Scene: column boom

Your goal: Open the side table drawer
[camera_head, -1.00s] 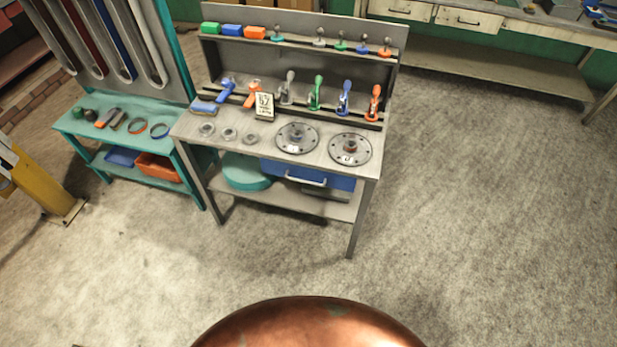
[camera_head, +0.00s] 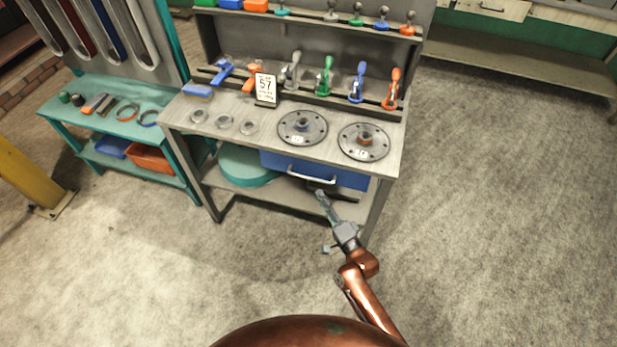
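The side table (camera_head: 272,142) is a grey workbench with a raised back. Its blue drawer (camera_head: 345,177) sits under the right part of the top and looks closed. The drawer's pale bar handle (camera_head: 311,179) runs across its front. My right gripper (camera_head: 323,202) comes up from the lower right, just below and in front of the handle, with a small gap showing between them in the picture. It looks empty; its fingers are seen nearly end-on, so their opening is unclear. My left gripper is not in view.
Two round flanges (camera_head: 302,126) and small rings stand on the top, with a number card (camera_head: 265,88) and clamps behind. A teal round container (camera_head: 246,167) is on the lower shelf. A teal bench (camera_head: 118,124) adjoins at left. Floor is clear at right.

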